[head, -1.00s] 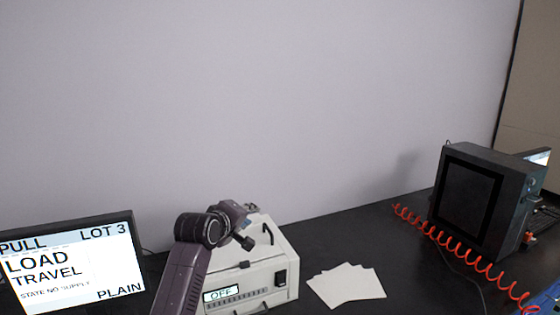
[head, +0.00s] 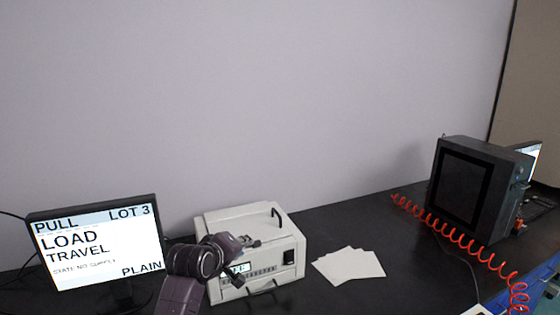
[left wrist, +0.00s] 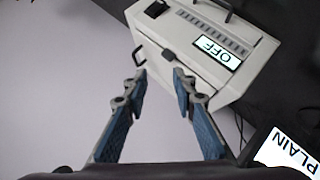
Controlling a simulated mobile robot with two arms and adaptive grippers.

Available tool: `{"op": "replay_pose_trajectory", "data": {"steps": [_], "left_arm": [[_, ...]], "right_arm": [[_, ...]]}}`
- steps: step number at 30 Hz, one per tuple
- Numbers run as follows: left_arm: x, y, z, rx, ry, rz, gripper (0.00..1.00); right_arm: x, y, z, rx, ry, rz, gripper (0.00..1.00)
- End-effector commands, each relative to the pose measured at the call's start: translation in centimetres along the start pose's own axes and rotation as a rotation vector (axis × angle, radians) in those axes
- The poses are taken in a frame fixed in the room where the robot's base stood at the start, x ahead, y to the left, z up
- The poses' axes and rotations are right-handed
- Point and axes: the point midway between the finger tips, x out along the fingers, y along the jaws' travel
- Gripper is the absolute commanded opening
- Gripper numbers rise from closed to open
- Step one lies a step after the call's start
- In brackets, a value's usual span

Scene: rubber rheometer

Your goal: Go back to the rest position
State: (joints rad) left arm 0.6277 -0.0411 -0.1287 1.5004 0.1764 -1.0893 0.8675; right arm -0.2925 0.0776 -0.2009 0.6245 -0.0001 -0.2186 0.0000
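My left gripper (head: 243,260) is low in the head view, in front of the white box-shaped power unit (head: 268,224), hiding part of its front and display. In the left wrist view my left gripper (left wrist: 154,58) has its two blue-padded fingers apart with nothing between them. The white unit (left wrist: 245,82) lies beyond the fingertips there, its display reading OFF. I cannot tell whether a finger touches it. My right gripper is in neither view.
A monitor (head: 98,245) reading LOAD TRAVEL stands at left. White sheets (head: 350,264) lie on the black bench (head: 405,270). A dark boxy machine (head: 465,185) and a red coiled hose (head: 455,236) are at right. The wall behind is bare.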

Motion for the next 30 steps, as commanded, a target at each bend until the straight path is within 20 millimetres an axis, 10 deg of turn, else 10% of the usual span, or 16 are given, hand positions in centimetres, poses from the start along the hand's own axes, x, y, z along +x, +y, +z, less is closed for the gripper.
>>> {"op": "replay_pose_trajectory", "data": {"steps": [11, 21, 30], "left_arm": [[-4.5, -13.8, 9.0, 0.238, -0.112, -0.181, 0.25], [-16.5, -27.1, 19.7, 0.568, -0.336, -0.364, 0.25], [-25.7, -32.1, 24.6, 0.761, -0.507, -0.432, 0.25]], "right_arm": [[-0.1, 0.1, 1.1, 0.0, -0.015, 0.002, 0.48], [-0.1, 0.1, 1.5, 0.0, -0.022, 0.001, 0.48], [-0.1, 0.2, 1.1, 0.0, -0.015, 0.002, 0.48]]}}
